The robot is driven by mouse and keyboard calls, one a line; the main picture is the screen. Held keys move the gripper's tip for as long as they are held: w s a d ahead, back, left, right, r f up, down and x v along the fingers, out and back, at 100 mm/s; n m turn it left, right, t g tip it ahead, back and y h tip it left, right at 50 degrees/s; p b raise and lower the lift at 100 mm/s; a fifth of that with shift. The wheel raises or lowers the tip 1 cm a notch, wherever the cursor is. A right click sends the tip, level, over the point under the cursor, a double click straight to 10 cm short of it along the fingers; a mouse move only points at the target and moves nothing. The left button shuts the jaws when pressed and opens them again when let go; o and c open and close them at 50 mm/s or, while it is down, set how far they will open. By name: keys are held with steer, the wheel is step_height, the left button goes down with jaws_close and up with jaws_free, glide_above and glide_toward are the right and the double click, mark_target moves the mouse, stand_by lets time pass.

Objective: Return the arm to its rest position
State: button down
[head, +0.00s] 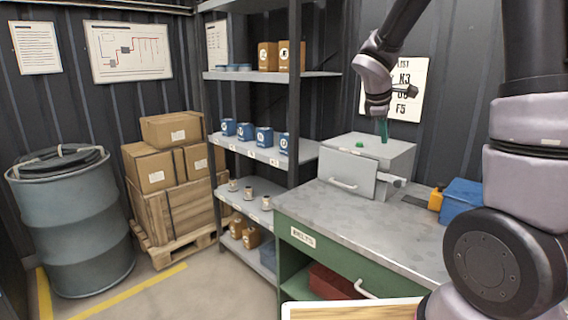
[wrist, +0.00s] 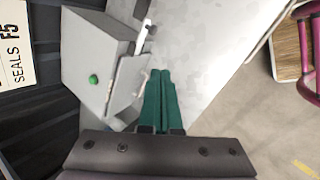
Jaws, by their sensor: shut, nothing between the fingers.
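My arm reaches in from the right in the head view. My gripper (head: 384,128) points down above the grey metal box (head: 394,151) on the workbench. In the wrist view the green fingers of my gripper (wrist: 161,76) are together with nothing between them. The grey box (wrist: 88,50) lies left of the fingers there, with a green knob on top. The fingers appear apart from the box in the wrist view, though the exact gap is hard to tell.
The grey workbench top (head: 400,224) has bare room in front of the box. A metal shelf (head: 252,151) with blue cans stands left. A drum (head: 72,225) and cartons (head: 156,168) are farther left.

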steer(key=s+a+r+m+t+y, duration=0.1)
steer(key=s+r+m, duration=0.3)
steer(key=s, duration=0.4)
steer(key=s+a+r+m+t+y, duration=0.1)
steer(key=s+a+r+m+y, duration=0.1)
steer(key=s+m, duration=0.5)
steer(key=s+a+r+m+y, duration=0.2)
steer(key=s+r+m, duration=0.3)
steer(key=s, duration=0.4)
steer(key=shift+s+r+m+t+y, duration=0.2)
steer(key=shift+r+m+t+y, duration=0.2)
steer(key=shift+r+y, duration=0.1)
